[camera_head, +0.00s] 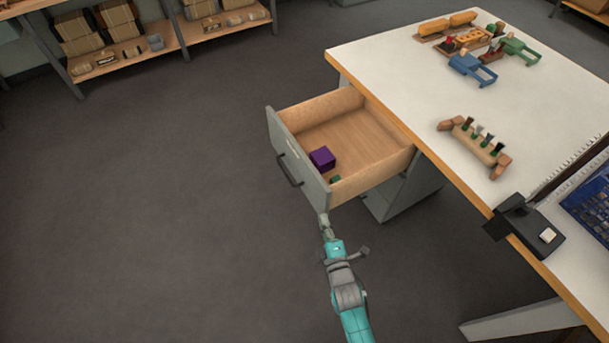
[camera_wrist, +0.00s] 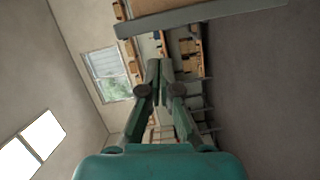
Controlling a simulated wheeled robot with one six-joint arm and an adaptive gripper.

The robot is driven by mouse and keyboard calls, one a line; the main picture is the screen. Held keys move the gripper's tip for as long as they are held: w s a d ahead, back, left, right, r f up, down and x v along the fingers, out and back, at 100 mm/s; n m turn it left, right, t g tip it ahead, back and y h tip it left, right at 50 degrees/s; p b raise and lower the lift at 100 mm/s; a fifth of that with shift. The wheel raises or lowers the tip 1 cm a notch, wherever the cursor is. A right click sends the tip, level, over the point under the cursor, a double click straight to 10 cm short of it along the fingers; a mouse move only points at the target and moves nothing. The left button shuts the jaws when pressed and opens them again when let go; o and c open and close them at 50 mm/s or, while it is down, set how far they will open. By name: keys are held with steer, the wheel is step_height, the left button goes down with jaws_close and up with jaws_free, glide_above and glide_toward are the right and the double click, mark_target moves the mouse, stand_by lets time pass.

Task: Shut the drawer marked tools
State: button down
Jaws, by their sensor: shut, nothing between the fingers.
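An open drawer (camera_head: 352,136) is pulled far out from under the white-topped bench in the head view. Its front panel (camera_head: 297,160) is grey with a dark bar handle (camera_head: 289,171) and a small pale label, too small to read. A purple block (camera_head: 322,158) and a small green item (camera_head: 335,179) lie inside. My gripper (camera_head: 324,219) is at the near lower corner of the drawer front; I cannot tell whether it touches. In the wrist view my gripper (camera_wrist: 160,66) is shut and empty, with a grey edge, perhaps the drawer front (camera_wrist: 190,14), above it.
A grey bench leg (camera_head: 520,320) stands lower right. Shelves (camera_head: 165,45) with boxes are at the back left. The floor left of the drawer is clear.

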steer(key=w+a+r+n, duration=0.1)
steer(key=w+a+n, duration=0.25)
steer(key=w, duration=0.25)
glide_above(303, 175)
steer(key=s, duration=0.4)
steer(key=shift+d+r+m+y, duration=0.15)
steer(key=shift+m+y, duration=0.25)
steer(key=shift+m, duration=0.05)
